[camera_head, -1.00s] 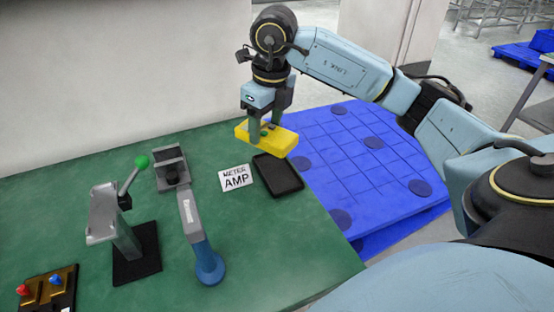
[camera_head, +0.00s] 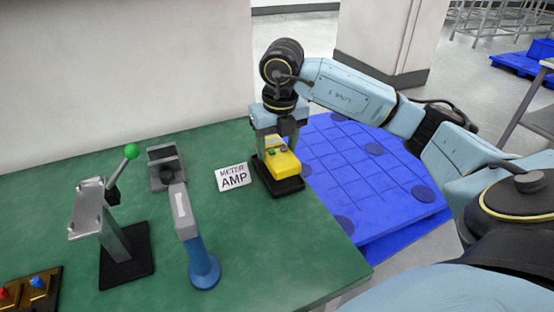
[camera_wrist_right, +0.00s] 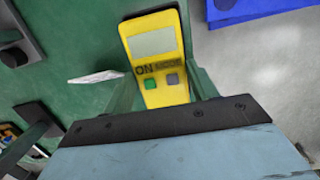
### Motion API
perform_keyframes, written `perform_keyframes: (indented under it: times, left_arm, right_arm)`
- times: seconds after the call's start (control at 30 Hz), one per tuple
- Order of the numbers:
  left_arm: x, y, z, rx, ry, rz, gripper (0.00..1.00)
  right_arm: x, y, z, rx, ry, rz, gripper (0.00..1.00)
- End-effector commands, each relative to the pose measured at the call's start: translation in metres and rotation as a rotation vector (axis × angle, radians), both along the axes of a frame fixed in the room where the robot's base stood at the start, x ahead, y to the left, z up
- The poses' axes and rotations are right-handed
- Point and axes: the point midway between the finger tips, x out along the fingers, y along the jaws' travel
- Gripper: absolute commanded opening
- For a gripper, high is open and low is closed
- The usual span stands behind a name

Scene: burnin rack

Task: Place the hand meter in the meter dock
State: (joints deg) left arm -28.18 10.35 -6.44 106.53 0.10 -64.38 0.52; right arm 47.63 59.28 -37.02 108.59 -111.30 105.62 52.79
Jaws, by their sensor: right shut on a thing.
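The yellow hand meter (camera_head: 284,163) is over the black meter dock (camera_head: 291,187), lined up lengthwise with it. I cannot tell whether it rests fully in the dock. In the right wrist view the hand meter (camera_wrist_right: 156,50) shows its grey screen, the word ON, and a green and a grey button. My right gripper (camera_head: 274,147) is shut on the hand meter, one finger on each side, pointing down. The dock is mostly hidden under the meter. My left gripper is not in view.
A white METER AMP card (camera_head: 233,177) stands left of the dock. A blue-handled tool (camera_head: 203,262), a green-knobbed lever stand (camera_head: 127,262) and a terminal block (camera_head: 36,290) are further left on the green table (camera_head: 265,270). A blue pallet (camera_head: 370,185) lies beyond the right edge.

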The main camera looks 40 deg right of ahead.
Motion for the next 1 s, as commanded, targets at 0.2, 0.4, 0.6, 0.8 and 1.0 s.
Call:
perform_keyframes:
  times: [0.2, 0.4, 0.6, 0.8, 1.0]
  left_arm:
    - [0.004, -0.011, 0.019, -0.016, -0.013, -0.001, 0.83]
    - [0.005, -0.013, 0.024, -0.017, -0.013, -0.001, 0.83]
    - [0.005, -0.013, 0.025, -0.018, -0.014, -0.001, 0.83]
    - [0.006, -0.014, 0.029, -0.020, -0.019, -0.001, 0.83]
    - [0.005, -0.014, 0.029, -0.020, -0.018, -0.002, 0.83]
  right_arm:
    - [-0.001, 0.000, -0.032, 0.000, 0.002, 0.001, 0.30]
    - [0.000, 0.000, -0.035, 0.000, 0.000, 0.001, 0.30]
    - [0.000, 0.000, -0.036, 0.000, 0.000, 0.001, 0.30]
    - [0.000, 0.000, -0.037, 0.000, 0.001, 0.002, 0.71]
    - [0.000, 0.000, -0.037, -0.001, 0.001, 0.002, 0.80]
